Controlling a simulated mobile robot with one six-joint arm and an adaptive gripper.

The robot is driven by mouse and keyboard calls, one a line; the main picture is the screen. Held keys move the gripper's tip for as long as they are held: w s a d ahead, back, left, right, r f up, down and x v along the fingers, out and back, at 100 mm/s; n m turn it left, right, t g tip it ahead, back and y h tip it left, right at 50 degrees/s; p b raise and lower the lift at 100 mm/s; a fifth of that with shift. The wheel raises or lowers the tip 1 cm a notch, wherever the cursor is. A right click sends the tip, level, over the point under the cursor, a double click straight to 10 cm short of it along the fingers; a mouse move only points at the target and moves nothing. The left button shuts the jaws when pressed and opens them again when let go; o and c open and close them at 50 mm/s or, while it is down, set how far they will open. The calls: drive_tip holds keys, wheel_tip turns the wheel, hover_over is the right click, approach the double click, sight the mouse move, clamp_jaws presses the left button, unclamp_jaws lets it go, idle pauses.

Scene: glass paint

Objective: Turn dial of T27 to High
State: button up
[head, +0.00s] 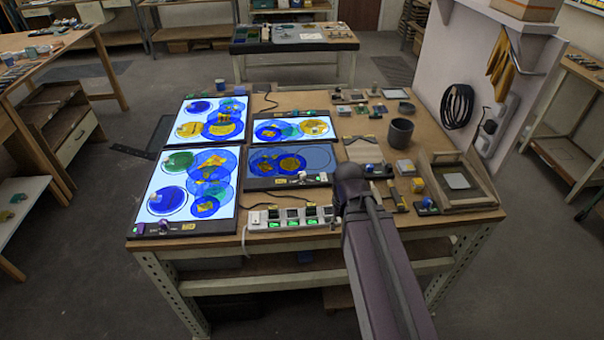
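Several light panels with blue, yellow and green glass discs lie on the workbench (230,243). The large front left panel (150,205) glows brightly and has a small dial (164,227) on its front edge. The middle panel (322,160) looks much dimmer, with a pale knob (302,176) at its front edge. Two more bright panels lie behind, one at the back left (189,112) and one at centre (290,114). The yellow tags are too small to read, so I cannot tell which panel is T27. Dial settings cannot be read.
A power strip (258,219) with green-lit switches lies along the front edge, left of my arm. A dark cup (400,133), small blocks and a wooden tray (482,199) fill the right side. A white wall panel (446,65) stands at the right.

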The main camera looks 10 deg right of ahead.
drive_tip(key=w+a+r+m+p, duration=0.1)
drive_tip(key=w+m, duration=0.2)
drive_tip(key=w, duration=0.2)
drive_tip(key=w+a+r+m+p, duration=0.1)
drive_tip(key=w+m, duration=0.1)
drive_tip(key=w, duration=0.3)
drive_tip(key=w+a+r+m+p, duration=0.1)
drive_tip(key=w+m, duration=0.2)
drive_tip(key=w, duration=0.3)
drive_tip(key=shift+w+a+r+m, duration=0.1)
drive_tip(key=shift+a+r+m, duration=0.1)
drive_tip(key=shift+m, duration=0.1)
wheel_tip(320, 180, up, 3)
drive_tip(key=m+p, duration=0.3)
drive_tip(key=m, duration=0.6)
hover_over(302, 173)
drive_tip(key=shift+f, duration=0.15)
drive_tip(key=shift+f, duration=0.1)
wheel_tip(302, 173, down, 14)
drive_tip(key=b, duration=1.3)
drive_tip(key=shift+r+b, duration=0.2)
drive_tip(key=shift+b, duration=0.15)
clamp_jaws()
